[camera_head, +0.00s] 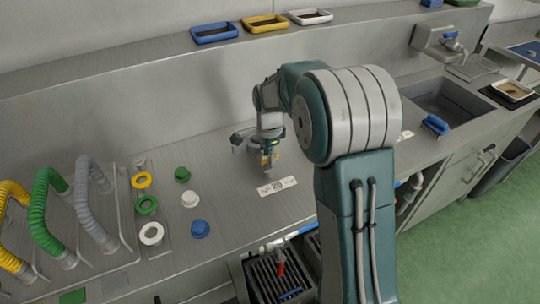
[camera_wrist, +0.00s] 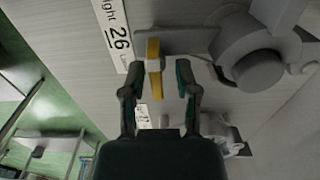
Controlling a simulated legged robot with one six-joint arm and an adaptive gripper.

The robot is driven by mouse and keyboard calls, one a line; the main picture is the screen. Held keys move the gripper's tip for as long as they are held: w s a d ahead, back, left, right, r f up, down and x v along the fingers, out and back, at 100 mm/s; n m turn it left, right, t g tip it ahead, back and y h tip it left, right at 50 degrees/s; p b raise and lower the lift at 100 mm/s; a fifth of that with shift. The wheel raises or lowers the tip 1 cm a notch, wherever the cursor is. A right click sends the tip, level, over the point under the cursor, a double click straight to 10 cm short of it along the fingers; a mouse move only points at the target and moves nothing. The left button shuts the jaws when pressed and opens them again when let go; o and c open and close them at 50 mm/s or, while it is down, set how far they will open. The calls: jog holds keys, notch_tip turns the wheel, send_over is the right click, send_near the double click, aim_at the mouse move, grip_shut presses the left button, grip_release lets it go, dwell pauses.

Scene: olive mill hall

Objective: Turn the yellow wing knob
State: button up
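The yellow wing knob (camera_wrist: 154,68) is on a grey fitting (camera_wrist: 258,52) with a rounded body. In the wrist view its wing stands nearly upright in the picture, between my fingertips and closer to the left finger. My gripper (camera_wrist: 158,82) is open, with a clear gap to the right of the knob; I see no finger pressing on it. In the head view my gripper (camera_head: 267,153) is low over the steel counter at the fitting, and the yellow (camera_head: 265,160) shows only as a small patch, partly hidden by the gripper.
A white label reading 26 (camera_head: 277,187) lies on the counter (camera_head: 235,245) beside the fitting. Coloured caps and rings (camera_head: 150,233) and ribbed hoses (camera_head: 48,210) are to the left. Trays (camera_head: 265,23) sit on the back ledge. A sink (camera_head: 445,100) and blue brush (camera_head: 435,125) are right.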

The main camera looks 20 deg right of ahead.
jog(key=shift+s, duration=0.1)
notch_tip(320, 180, up, 12)
dwell(0.6)
jog(key=shift+a, duration=0.1)
jog(key=s+r+n+t, duration=0.1)
jog(key=s+r+n, duration=0.25)
jog(key=s, duration=0.35)
jog(key=s+r+n+t, duration=0.2)
jog(key=s+r+n, duration=0.1)
jog(key=s+n, duration=0.3)
jog(key=s+f+n+t, duration=0.2)
jog(key=s+n, duration=0.4)
jog(key=s, duration=0.9)
jog(key=shift+f+t, duration=0.2)
jog(key=shift+t, duration=0.1)
